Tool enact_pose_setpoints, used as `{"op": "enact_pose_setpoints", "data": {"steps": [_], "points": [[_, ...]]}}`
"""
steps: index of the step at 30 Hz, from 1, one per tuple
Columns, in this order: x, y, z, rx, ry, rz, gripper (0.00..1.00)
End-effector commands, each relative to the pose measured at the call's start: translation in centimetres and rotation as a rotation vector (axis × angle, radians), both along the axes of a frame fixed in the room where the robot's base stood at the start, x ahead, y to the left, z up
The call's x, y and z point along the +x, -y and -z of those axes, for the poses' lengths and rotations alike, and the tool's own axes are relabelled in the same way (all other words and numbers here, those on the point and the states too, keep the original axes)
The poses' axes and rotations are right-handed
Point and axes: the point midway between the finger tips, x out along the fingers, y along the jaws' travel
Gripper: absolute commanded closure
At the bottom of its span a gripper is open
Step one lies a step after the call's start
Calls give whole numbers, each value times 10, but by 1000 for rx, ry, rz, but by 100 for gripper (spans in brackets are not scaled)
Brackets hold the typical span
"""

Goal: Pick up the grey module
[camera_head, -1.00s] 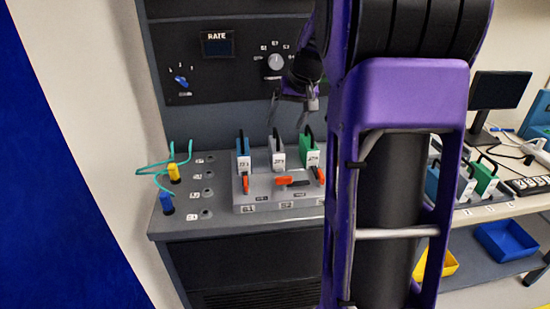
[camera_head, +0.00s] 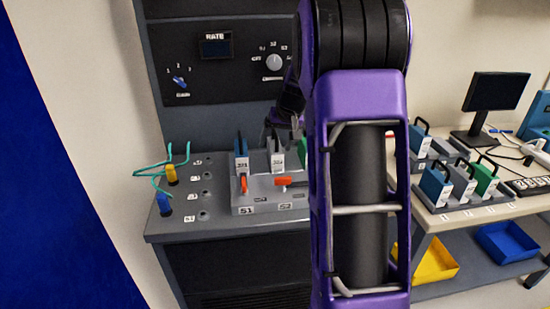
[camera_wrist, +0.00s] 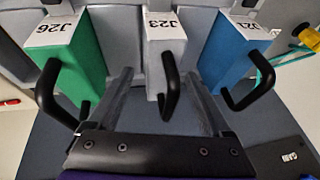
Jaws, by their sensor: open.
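The grey module (camera_head: 277,160), with a black handle, sits in the middle slot of the grey base on the console, between the blue module (camera_head: 241,160) and the green module (camera_head: 304,150), which my arm partly hides. In the wrist view the grey module (camera_wrist: 160,52) is labelled J23, between the green module (camera_wrist: 78,58) and the blue module (camera_wrist: 228,55). My gripper (camera_wrist: 158,84) is open, its fingers to either side of the grey module's handle as seen there. In the head view my gripper (camera_head: 282,130) is just above the grey module; contact is not clear.
Orange levers (camera_head: 283,181) stand in front of the slots. Teal cables with yellow and blue plugs (camera_head: 165,203) are at the console's left. The right bench (camera_head: 437,215) carries several more modules, including another grey one (camera_head: 465,182), and a monitor (camera_head: 497,103).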

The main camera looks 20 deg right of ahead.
Motion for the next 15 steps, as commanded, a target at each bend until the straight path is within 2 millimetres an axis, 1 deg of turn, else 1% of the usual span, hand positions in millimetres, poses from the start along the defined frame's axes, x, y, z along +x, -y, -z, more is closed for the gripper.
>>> {"op": "enact_pose_setpoints", "data": {"steps": [2, 6, 14, 15], "points": [[0, 0, 0, 0, 0, 0, 17], [0, 0, 0, 0, 0, 0, 42], [0, 0, 0, 0, 0, 0, 89], [0, 0, 0, 0, -1, 0, 96]]}}
